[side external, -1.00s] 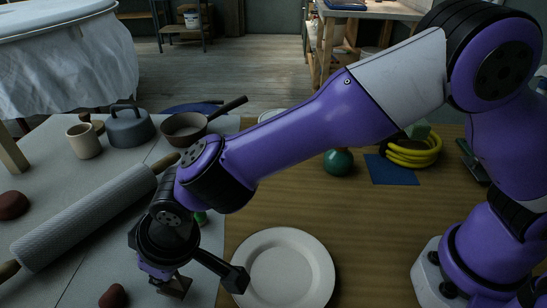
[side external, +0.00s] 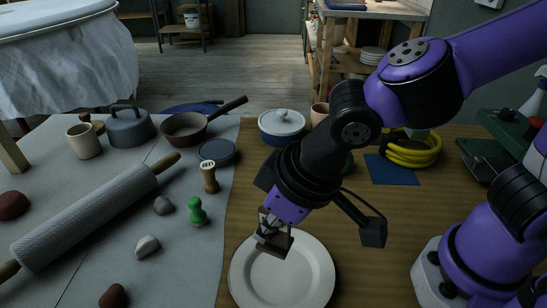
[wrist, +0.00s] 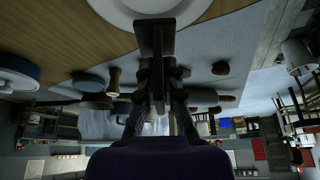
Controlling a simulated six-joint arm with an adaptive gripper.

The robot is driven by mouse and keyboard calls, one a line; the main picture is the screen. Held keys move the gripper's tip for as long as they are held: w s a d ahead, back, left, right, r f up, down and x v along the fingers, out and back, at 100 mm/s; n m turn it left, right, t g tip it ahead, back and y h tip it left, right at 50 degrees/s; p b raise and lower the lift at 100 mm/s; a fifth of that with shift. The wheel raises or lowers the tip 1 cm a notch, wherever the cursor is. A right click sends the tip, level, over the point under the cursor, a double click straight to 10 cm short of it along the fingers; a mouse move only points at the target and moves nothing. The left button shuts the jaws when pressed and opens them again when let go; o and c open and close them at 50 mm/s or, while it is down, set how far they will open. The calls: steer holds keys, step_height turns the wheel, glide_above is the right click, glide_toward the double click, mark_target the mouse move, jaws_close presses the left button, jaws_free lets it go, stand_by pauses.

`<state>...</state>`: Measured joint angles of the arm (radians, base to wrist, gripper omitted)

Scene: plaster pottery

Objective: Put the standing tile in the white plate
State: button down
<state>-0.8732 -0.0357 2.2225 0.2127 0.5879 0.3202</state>
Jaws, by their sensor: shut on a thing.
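The tile (side external: 277,243) is a small dark brown square. My gripper (side external: 268,232) is shut on it and holds it over the upper part of the white plate in the side view. In the wrist view the dark tile (wrist: 154,50) stands edge-on between the fingers of my gripper (wrist: 157,75), with the plate's rim (wrist: 150,14) behind it. The white plate (side external: 315,275) lies on the wooden table and looks empty. I cannot tell exactly how high the tile is above it.
Left of the plate, on a grey cloth, are a green-knobbed stamp (side external: 197,212), a wooden stamp (side external: 209,178), pebbles and a textured rolling pin (side external: 90,215). A blue lidded pot (side external: 281,125) and yellow coil (side external: 412,151) stand behind. Wood right of the plate (side external: 375,260) is clear.

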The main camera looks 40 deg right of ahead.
steer(key=f, duration=0.5)
steer(key=d+f, duration=0.1)
steer(key=f, duration=0.2)
steer(key=shift+s+f, duration=0.15)
steer(key=shift+s, duration=0.1)
steer(key=c, duration=1)
jaws_free()
steer(key=shift+f, duration=0.15)
steer(key=shift+c, duration=0.2)
steer(key=shift+a, duration=0.1)
steer(key=shift+r, duration=0.3)
steer(key=v, duration=1.1)
steer(key=w+d+r+m+h, duration=0.1)
steer(key=d+r+m, duration=0.1)
steer(key=d, duration=0.6)
steer(key=w+d+r+m+t, duration=0.1)
steer(key=d+r+m, duration=0.1)
steer(key=d, duration=0.7)
steer(key=shift+d+r+m+h, duration=0.25)
steer(key=shift+d+m+h, duration=0.05)
steer(key=shift+h, duration=0.1)
